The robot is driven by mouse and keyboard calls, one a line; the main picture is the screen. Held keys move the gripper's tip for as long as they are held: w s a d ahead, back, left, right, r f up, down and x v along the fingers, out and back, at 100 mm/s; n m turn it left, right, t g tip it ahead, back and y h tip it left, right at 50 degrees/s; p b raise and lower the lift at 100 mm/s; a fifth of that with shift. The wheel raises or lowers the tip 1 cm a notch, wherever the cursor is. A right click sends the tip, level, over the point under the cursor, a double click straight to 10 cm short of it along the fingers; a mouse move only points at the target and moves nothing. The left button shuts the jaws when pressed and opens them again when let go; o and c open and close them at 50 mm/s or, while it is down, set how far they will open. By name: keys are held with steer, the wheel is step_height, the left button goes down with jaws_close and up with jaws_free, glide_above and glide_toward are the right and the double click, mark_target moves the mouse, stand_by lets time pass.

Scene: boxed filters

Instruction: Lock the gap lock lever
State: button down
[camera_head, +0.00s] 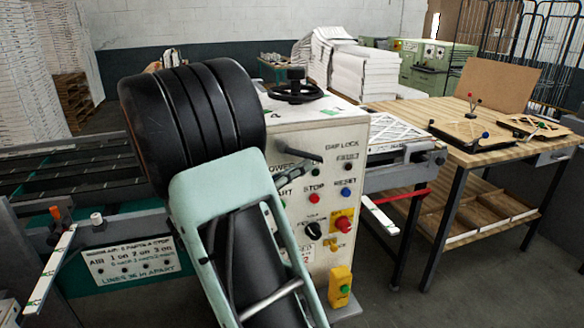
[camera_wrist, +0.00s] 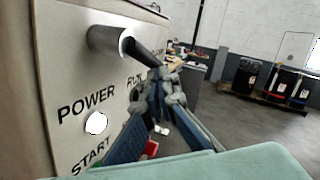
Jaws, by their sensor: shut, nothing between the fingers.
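The gap lock lever (camera_head: 298,153) is a dark handle on the upper part of the machine's control panel (camera_head: 335,180), left of the "GAP LOCK" label. In the head view it lies nearly level, its free end to the right. In the wrist view the lever (camera_wrist: 108,41) stands out from the panel on a round grey hub, its dark handle reaching toward my fingertips. My gripper (camera_head: 309,169) is shut and empty, just below the lever's free end. In the wrist view my gripper (camera_wrist: 160,76) is close to the handle's end; I cannot tell whether they touch.
Below the lever are a red stop button (camera_head: 314,199), a blue reset button (camera_head: 346,193), a black knob (camera_head: 313,230) and a yellow-based red button (camera_head: 343,224). A black handwheel (camera_head: 295,88) sits on top. A wooden table (camera_head: 464,150) stands to the right.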

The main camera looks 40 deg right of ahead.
steer(key=shift+d+h, duration=0.15)
steer(key=shift+h, duration=0.25)
steer(key=shift+d+r+p, duration=0.25)
steer(key=shift+r+p, duration=0.1)
steer(key=shift+s+d+r+n+h, duration=0.1)
steer(key=shift+d+r+n+h, duration=0.1)
steer(key=shift+n+h, duration=0.35)
steer(key=shift+t, duration=0.3)
